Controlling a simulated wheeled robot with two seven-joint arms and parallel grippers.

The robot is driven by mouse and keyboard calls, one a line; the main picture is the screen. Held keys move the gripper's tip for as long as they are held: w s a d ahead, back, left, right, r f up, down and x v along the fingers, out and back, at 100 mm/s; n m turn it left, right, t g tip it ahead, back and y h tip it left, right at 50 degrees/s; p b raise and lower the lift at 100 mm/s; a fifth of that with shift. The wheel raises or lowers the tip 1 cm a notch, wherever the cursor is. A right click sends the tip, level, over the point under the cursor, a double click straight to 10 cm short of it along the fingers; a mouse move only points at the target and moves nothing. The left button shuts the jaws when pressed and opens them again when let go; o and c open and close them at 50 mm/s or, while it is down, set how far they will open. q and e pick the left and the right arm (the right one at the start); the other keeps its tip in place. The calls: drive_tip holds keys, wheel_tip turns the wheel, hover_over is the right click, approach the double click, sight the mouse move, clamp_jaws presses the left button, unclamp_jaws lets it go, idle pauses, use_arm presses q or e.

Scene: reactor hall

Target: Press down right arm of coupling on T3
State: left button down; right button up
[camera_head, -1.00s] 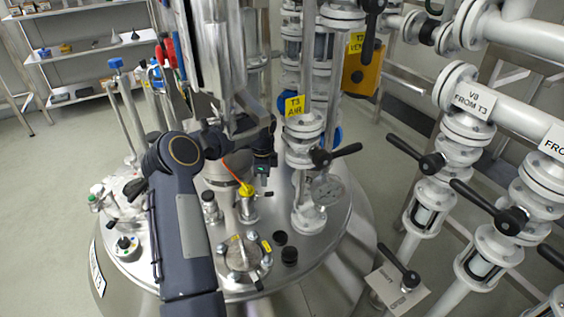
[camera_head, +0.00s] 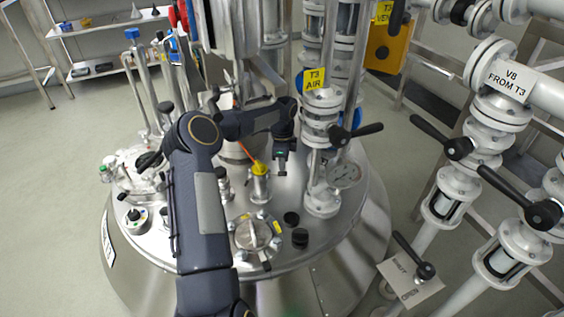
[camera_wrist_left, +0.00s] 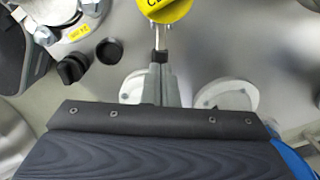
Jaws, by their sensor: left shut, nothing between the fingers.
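The T3 vessel top (camera_head: 300,262) is a round steel lid with several fittings. A coupling with a yellow cap (camera_head: 259,168) stands upright on it, and an orange cord runs up from the cap. The cap (camera_wrist_left: 166,8) also shows at the top of the left wrist view. A thin metal arm (camera_wrist_left: 157,36) sticks out from under the cap toward my fingers. My left gripper (camera_head: 281,172) points down just right of the coupling. Its fingers (camera_wrist_left: 158,72) are shut and empty, close to the arm's end; I cannot tell whether they touch it. My right gripper is out of view.
Black knobs (camera_head: 300,238) and a round clamped port (camera_head: 254,235) lie in front. White V8 piping (camera_head: 510,85) is further right.

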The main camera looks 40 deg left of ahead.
sight(282, 173)
use_arm(q)
drive_tip(key=shift+f+b, duration=1.35)
drive_tip(key=shift+f, duration=0.4)
wheel_tip(282, 173, down, 2)
drive_tip(key=b, duration=0.2)
drive_tip(key=shift+b, duration=0.35)
drive_tip(key=shift+f, duration=0.15)
drive_tip(key=shift+s+a+f+p, duration=0.15)
drive_tip(key=shift+a+f, duration=0.05)
drive_tip(key=shift+f, duration=0.25)
drive_tip(key=shift+s+a+f+p, duration=0.15)
drive_tip(key=shift+a+f, duration=0.05)
drive_tip(key=shift+f, duration=0.2)
drive_tip(key=shift+w+d+r+p, duration=0.4)
drive_tip(key=shift+d+r+p, duration=0.15)
drive_tip(key=shift+r+p, duration=0.15)
wheel_tip(282, 173, up, 6)
drive_tip(key=p, duration=0.5)
drive_tip(key=shift+f, duration=0.2)
